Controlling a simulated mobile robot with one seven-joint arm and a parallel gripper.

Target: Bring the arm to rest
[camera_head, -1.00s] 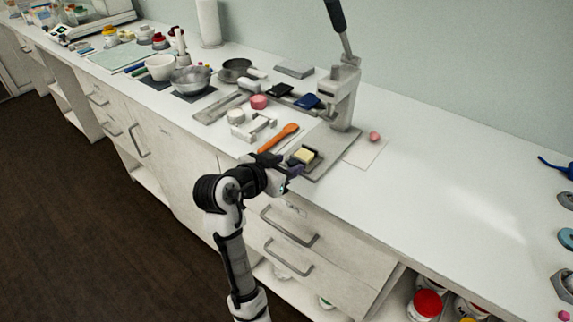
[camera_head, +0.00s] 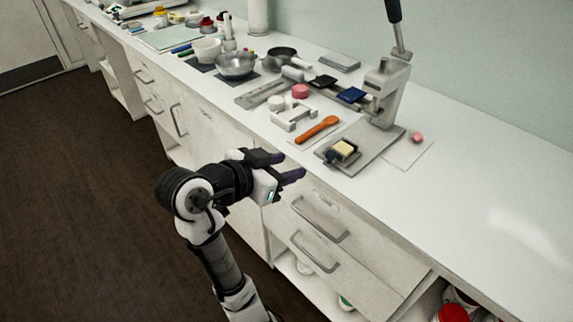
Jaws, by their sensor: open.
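My gripper (camera_head: 290,167) is open and empty. It is in front of the counter's front edge, beside the drawer fronts, with its two dark fingers pointing right. It is apart from the things on the counter. My arm rises from the bottom of the view and bends at the elbow. The nearest things are a grey plate (camera_head: 375,147) bearing a small pale yellow block (camera_head: 344,149) in a dark holder, and an orange spoon (camera_head: 317,129) on a white sheet.
A lever press (camera_head: 386,92) stands on the counter (camera_head: 480,180). Behind the spoon are a white stand (camera_head: 295,116), a pink disc (camera_head: 300,91) and a metal bowl (camera_head: 236,65). Drawer handles (camera_head: 320,219) stick out below my gripper. The floor (camera_head: 80,190) at left is clear.

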